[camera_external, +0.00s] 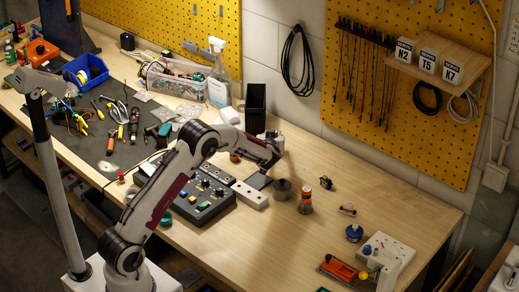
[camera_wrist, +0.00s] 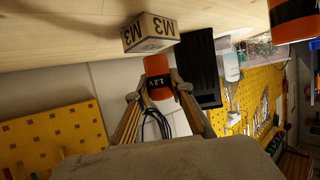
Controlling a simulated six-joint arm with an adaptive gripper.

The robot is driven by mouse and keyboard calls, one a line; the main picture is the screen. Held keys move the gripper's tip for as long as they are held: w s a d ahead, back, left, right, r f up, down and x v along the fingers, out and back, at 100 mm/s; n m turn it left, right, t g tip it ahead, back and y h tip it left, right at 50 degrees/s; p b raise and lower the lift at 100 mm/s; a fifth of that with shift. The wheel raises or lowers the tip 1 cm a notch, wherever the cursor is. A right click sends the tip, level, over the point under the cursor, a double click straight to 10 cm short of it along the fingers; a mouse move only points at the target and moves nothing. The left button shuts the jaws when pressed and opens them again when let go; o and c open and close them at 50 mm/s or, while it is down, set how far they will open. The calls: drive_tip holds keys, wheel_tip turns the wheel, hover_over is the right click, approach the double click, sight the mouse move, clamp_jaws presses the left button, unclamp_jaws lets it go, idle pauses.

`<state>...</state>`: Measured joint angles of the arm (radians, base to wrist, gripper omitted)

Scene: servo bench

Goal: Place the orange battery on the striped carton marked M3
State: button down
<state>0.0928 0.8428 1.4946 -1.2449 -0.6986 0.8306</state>
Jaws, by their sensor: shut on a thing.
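In the wrist view my gripper (camera_wrist: 155,87) is shut on the orange battery (camera_wrist: 157,66), which has a dark band marked 1.2 V. The striped carton (camera_wrist: 148,30) is just beyond the battery's far end, with M3 on two sides and an orange-brown face towards the battery. The wrist view is inverted, with the bench at the top. I cannot tell whether battery and carton touch. In the external view my gripper (camera_external: 266,152) is low over the bench. The carton and the held battery are not clearly visible there, probably hidden by the gripper.
A control box (camera_external: 205,203) and white strip (camera_external: 249,195) lie in front.

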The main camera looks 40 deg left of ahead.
drive_tip(key=shift+f, duration=0.45)
drive_tip(key=shift+f, duration=0.15)
drive_tip(key=c, duration=1.8)
unclamp_jaws()
drive_tip(key=shift+v, duration=6.1)
